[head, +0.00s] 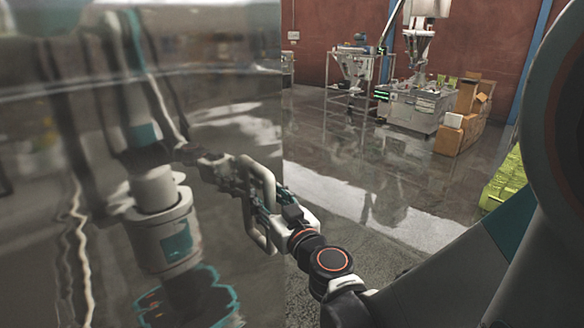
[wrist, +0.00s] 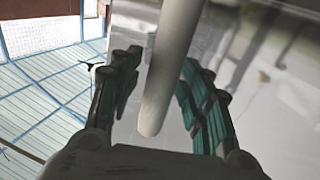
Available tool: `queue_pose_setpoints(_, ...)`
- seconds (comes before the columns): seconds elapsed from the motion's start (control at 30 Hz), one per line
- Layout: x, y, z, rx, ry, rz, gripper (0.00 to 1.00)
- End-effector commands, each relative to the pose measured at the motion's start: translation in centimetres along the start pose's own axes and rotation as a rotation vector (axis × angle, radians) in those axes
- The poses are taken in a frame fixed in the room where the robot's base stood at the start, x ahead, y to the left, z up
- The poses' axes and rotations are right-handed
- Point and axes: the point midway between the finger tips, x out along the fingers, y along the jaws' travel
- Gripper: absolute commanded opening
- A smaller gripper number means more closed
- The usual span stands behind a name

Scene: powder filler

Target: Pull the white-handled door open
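The door (head: 225,110) is a tall, shiny metal panel filling the left of the head view, and it mirrors my arm. Its white bar handle (head: 268,178) stands upright near the door's right edge. My gripper (head: 262,212) is at the handle. In the wrist view the handle (wrist: 166,75) runs between the two fingers of my gripper (wrist: 158,100), with a visible gap on each side. The fingers are open around the bar. The door surface (wrist: 245,60) lies behind the handle. The head view does not clearly show whether the door is ajar.
Wet-looking, open floor (head: 350,150) lies right of the door. Filling machines (head: 412,105) and cardboard boxes (head: 465,120) stand at the back. A yellow-green crate (head: 505,180) is at the right. In the wrist view, pale flooring with blue lines (wrist: 50,95) shows beyond the door edge.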

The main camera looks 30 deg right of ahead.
Motion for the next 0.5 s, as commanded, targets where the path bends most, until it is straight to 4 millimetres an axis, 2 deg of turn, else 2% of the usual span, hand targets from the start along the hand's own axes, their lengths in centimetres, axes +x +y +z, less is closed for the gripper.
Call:
queue_pose_setpoints(0.27, -1.0, -0.1, 0.0, 0.000, 0.000, 0.000, 0.43)
queue_pose_setpoints(0.5, -3.8, 0.0, 0.0, 0.000, 0.000, 0.001, 0.43)
